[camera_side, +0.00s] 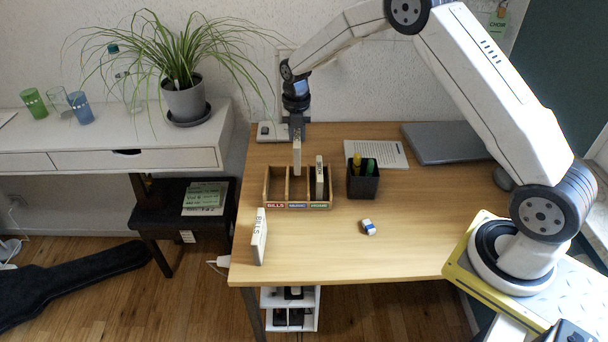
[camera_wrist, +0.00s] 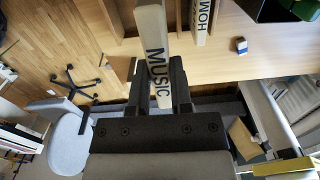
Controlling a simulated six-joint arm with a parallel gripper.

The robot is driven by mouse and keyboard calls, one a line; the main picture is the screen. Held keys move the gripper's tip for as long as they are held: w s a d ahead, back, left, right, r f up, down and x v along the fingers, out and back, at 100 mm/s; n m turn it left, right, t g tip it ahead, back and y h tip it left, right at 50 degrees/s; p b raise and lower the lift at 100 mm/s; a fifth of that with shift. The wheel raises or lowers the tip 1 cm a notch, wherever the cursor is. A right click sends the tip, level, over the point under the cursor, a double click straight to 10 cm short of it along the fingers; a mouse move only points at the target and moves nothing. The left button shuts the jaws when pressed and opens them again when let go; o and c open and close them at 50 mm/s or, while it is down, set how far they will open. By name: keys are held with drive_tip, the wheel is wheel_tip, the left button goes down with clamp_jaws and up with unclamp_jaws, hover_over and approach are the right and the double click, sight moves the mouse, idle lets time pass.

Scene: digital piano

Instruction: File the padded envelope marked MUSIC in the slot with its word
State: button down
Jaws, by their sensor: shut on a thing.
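The MUSIC envelope (camera_side: 297,160) is pale and hangs upright from my gripper (camera_side: 297,132); its black word shows in the wrist view (camera_wrist: 156,60). My gripper is shut on its upper end, and the fingers also show in the wrist view (camera_wrist: 157,88). The wooden sorter (camera_side: 270,204) has three slots with labels along its front: red BILLS at left, a small blue label (camera_side: 297,206) in the middle, green at right. The envelope is over the middle slot; whether its lower end is inside cannot be told. The blue word is too small to read surely.
The HOME envelope (camera_side: 320,176) stands in the right slot. The BILLS envelope (camera_side: 259,238) stands on the desk at front left. A black pen cup (camera_side: 363,183) is right of the sorter, with an eraser (camera_side: 369,227) in front. The desk's front middle is clear.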

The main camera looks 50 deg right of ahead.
drive_tip(key=shift+f, duration=5.2)
drive_tip(key=shift+c, duration=2.2)
unclamp_jaws()
drive_tip(key=shift+r, duration=0.2)
drive_tip(key=shift+r, duration=2.3)
drive_tip(key=shift+r, duration=3.95)
